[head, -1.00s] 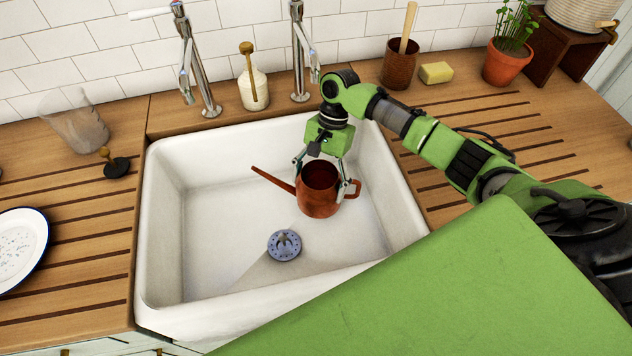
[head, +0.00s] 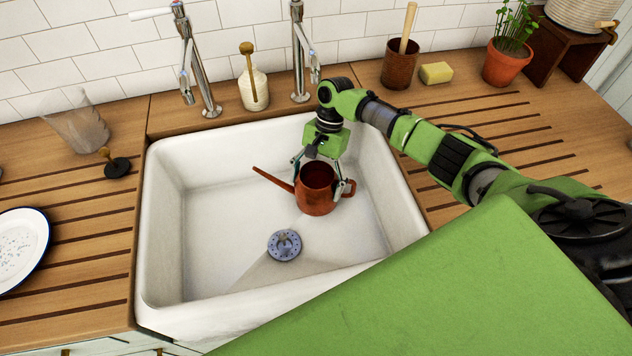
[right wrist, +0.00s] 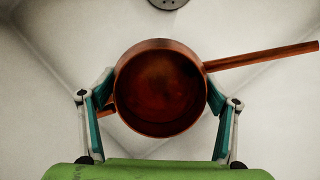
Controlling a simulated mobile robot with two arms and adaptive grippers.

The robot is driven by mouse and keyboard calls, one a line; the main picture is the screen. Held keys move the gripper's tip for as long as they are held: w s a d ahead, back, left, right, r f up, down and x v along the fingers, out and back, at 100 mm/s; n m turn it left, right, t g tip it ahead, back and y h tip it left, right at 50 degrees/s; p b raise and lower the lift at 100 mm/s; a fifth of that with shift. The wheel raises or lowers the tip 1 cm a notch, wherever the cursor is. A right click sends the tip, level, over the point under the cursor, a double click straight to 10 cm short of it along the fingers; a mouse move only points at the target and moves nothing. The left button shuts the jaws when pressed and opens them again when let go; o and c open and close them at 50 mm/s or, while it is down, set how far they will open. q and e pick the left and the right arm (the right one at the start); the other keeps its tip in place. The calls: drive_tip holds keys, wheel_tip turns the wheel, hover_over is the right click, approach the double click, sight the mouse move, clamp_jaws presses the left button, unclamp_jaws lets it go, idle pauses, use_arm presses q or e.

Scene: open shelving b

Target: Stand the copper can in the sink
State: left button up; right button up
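The copper can (head: 316,200) is upright inside the white sink (head: 215,215), right of the middle, with its spout pointing left. In the head view I cannot tell whether its base touches the sink floor. My right gripper (head: 323,176) reaches down over it with a finger on each side. In the right wrist view the fingers press against both sides of the can (right wrist: 160,95), and its open top faces the camera. The can's handle is partly hidden by a finger. My left gripper is not in view.
The drain (head: 284,245) lies left of and nearer than the can. Two taps (head: 205,75) and a soap bottle (head: 254,90) stand behind the sink. A glass (head: 80,125), a black plug (head: 117,167) and a plate (head: 20,245) are on the left counter. The sink's left half is clear.

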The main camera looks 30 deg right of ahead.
drive_tip(key=shift+o, duration=0.6)
drive_tip(key=shift+r, duration=0.1)
drive_tip(key=b+v, duration=0.1)
drive_tip(key=v, duration=1.1)
drive_tip(key=shift+d, duration=0.1)
